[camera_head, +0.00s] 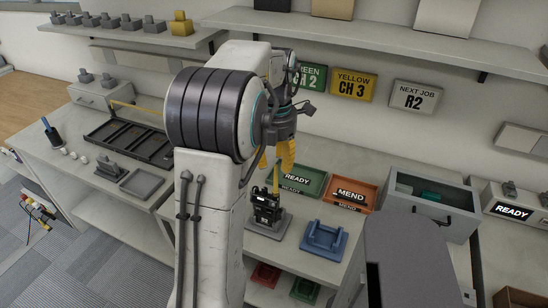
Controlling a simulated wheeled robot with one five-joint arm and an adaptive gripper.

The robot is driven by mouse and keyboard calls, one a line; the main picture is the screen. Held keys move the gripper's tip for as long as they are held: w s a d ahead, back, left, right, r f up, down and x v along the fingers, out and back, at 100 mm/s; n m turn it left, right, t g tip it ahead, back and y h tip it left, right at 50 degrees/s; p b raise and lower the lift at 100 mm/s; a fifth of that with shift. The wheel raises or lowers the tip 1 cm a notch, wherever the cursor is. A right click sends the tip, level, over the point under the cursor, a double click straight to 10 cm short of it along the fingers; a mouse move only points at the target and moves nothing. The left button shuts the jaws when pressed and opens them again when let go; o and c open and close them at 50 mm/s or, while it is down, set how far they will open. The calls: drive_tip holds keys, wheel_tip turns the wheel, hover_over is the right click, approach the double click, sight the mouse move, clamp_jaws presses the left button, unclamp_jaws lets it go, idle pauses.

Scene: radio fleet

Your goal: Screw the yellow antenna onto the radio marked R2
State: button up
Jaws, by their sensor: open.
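A black radio (266,208) stands upright in a grey cradle (266,228) on the bench, in the middle of the view. Its marking is too small to read. A thin yellow antenna (276,180) rises from its top; whether it is seated or only resting there I cannot tell. My gripper (275,160) hangs just above the radio with its yellow fingers apart, around or close to the antenna's upper end. My own arm hides part of the bench to the left of the radio.
A green READY tray (316,184) and orange MEND tray (367,202) lie behind right. A blue cradle (325,239) is empty at right. A grey open box (438,213) stands farther right. A black rack (110,141) lies left.

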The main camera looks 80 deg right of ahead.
sight(276, 191)
drive_tip(key=shift+f, duration=3.15)
drive_tip(key=shift+o, duration=0.2)
clamp_jaws()
